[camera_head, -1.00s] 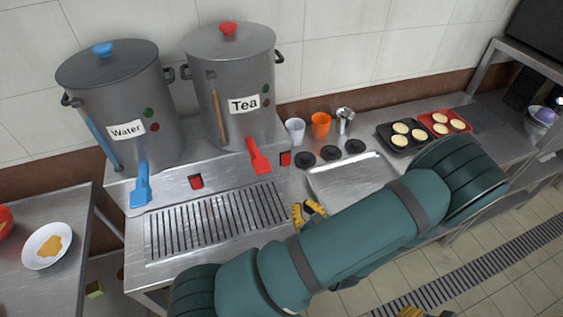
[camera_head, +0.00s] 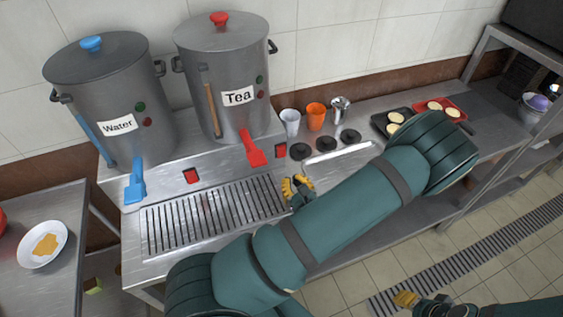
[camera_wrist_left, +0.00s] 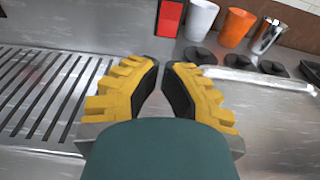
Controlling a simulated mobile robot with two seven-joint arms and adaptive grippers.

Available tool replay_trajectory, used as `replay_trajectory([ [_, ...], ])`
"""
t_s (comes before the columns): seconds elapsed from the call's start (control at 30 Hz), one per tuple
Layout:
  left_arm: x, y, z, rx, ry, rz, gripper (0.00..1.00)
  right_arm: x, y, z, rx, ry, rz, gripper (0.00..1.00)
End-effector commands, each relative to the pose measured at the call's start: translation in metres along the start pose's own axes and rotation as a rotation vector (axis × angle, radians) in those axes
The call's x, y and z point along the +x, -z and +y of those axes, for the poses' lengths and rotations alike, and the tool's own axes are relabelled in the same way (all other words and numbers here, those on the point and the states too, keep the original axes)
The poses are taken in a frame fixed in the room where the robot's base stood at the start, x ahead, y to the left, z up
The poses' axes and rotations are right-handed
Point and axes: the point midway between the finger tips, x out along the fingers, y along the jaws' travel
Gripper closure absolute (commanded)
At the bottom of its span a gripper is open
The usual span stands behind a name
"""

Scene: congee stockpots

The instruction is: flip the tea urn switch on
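The grey tea urn (camera_head: 222,85) carries a "Tea" label, a red lid knob and a red tap lever (camera_head: 254,148). A red switch (camera_head: 280,150) sits on the counter panel just right of that lever. It also shows at the top of the left wrist view (camera_wrist_left: 170,17). My left gripper (camera_head: 297,182) is in front of the switch, apart from it, at the drain grate's right end. Its yellow fingers (camera_wrist_left: 161,64) are a narrow gap apart with nothing between them. My right gripper (camera_head: 407,299) is at the bottom right, its fingers too unclear to judge.
The water urn (camera_head: 112,105) with a blue lever stands left, with another red switch (camera_head: 191,176) below. A white cup (camera_head: 290,122) and an orange cup (camera_head: 315,117) stand behind black discs (camera_head: 325,144). A drain grate (camera_head: 210,215) lies in front.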

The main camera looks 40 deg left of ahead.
Motion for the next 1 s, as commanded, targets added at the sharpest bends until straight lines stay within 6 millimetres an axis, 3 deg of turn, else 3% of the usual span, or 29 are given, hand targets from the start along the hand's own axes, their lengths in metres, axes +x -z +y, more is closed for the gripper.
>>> replay_trajectory([
  [0.3,0.06,0.0,0.001,0.0,-0.002,-0.001,1.0,0.0,0.0,0.0,0.0,0.0,0.0,0.53],
  [0.5,0.082,0.0,0.0,0.0,0.0,-0.001,1.0,0.0,0.0,0.0,0.0,0.0,0.0,0.53],
  [1.0,0.089,0.0,0.0,0.0,0.0,-0.004,1.0,0.001,0.0,0.0,0.0,0.0,0.0,0.53],
])
